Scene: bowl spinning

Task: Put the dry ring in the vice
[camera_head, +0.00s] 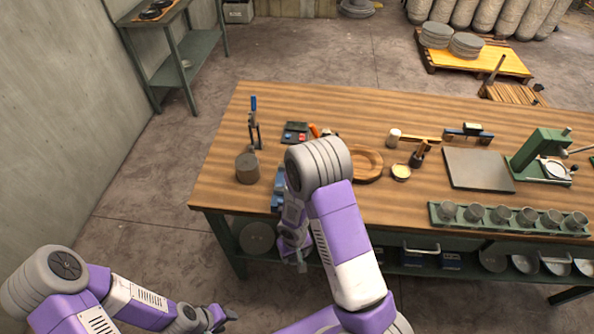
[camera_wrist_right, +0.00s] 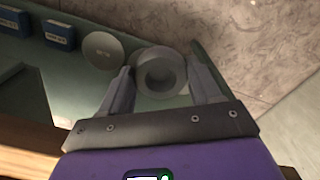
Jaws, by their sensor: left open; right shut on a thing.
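My right gripper (camera_head: 299,258) reaches down past the bench's front edge, at the level of the lower shelf. In the right wrist view, its fingers (camera_wrist_right: 162,62) are shut on a pale grey ring (camera_wrist_right: 160,86) with a dark round centre. The ring is over or on the green shelf; I cannot tell if it touches. In the head view my gripper hides the ring. A blue thing, probably the vice (camera_head: 278,190), is at the bench's front edge, partly hidden by my right arm. My left gripper (camera_head: 224,315) is open and empty, low in front of the bench.
A grey disc (camera_wrist_right: 103,52) and blue labelled boxes (camera_wrist_right: 58,35) are beside the ring on the shelf.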

